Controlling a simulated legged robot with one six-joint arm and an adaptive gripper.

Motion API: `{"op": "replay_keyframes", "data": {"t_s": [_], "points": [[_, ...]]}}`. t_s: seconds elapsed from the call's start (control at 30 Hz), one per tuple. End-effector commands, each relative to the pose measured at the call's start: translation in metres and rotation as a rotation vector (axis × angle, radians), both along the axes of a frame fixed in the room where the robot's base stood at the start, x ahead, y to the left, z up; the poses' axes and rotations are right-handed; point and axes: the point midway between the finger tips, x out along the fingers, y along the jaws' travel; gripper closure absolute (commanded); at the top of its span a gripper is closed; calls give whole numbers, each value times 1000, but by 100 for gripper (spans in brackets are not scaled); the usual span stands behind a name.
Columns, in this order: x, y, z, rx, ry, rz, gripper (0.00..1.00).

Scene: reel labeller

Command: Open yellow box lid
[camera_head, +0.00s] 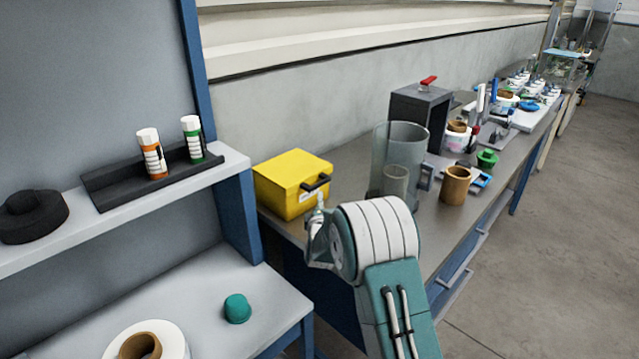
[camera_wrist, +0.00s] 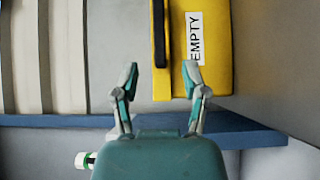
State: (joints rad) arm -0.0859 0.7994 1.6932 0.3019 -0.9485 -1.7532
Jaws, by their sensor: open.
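The yellow box (camera_head: 283,183) stands on the grey bench, left of the clear cylinder, and its lid looks shut. A black handle (camera_head: 317,184) sits on its front, with a white label beneath. In the wrist view the yellow box (camera_wrist: 216,75) fills the upper middle, its label reading "EMPTY", and the black handle (camera_wrist: 159,35) shows as an upright bar. My gripper (camera_wrist: 160,68) is open and empty, its fingertips spread to either side of the handle's line. The right fingertip overlaps the box in the picture; contact cannot be told. In the head view my gripper (camera_head: 319,207) is just below the handle.
A clear cylinder (camera_head: 400,150) stands right of the box, with a black box (camera_head: 420,115) behind it and a brown roll (camera_head: 455,186) farther right. A blue post (camera_head: 238,217) and a shelf (camera_head: 130,195) with two bottles are at left. A wall runs behind.

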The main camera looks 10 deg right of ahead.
Motion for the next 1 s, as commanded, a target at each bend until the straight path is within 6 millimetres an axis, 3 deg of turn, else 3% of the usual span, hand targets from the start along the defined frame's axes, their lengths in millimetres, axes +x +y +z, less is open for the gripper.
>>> {"op": "replay_keyframes", "data": {"t_s": [0.6, 1.0], "points": [[81, -13, -1, 1, 2, 0, 43], [100, -16, 0, 2, 3, 1, 43]]}}
